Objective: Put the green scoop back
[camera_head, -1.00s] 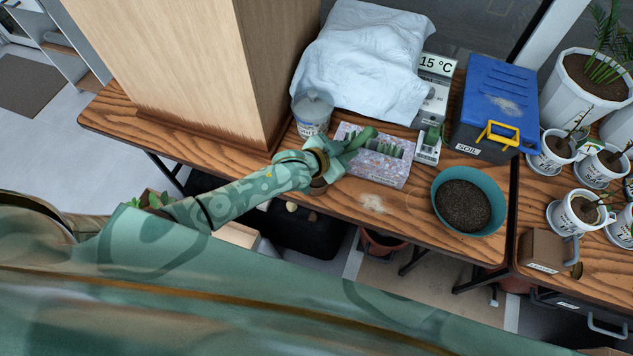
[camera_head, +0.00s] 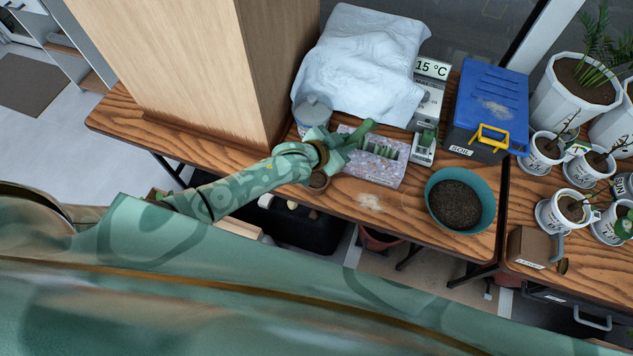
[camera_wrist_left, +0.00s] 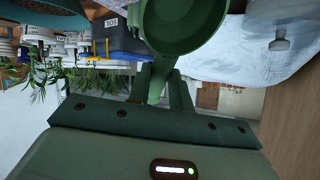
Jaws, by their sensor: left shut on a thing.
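The green scoop (camera_wrist_left: 185,25) fills the top of the left wrist view, its round bowl beyond the fingertips and its handle between them. My left gripper (camera_wrist_left: 158,85) is shut on the handle. In the head view my left gripper (camera_head: 347,150) is above the bench, at the left end of a speckled box. The scoop (camera_head: 367,126) shows there only as a small green tip beyond the fingers, mostly hidden. The blue bin (camera_head: 492,105) labelled SOIL stands farther right with a yellow handle on its front. My right gripper is not in view.
The speckled box (camera_head: 378,174) holds upright green pieces. A lidded tub (camera_head: 312,114) and a wooden cabinet (camera_head: 190,60) stand close left. A scale (camera_head: 424,146), a teal bowl of soil (camera_head: 488,205) and potted plants (camera_head: 541,155) are to the right.

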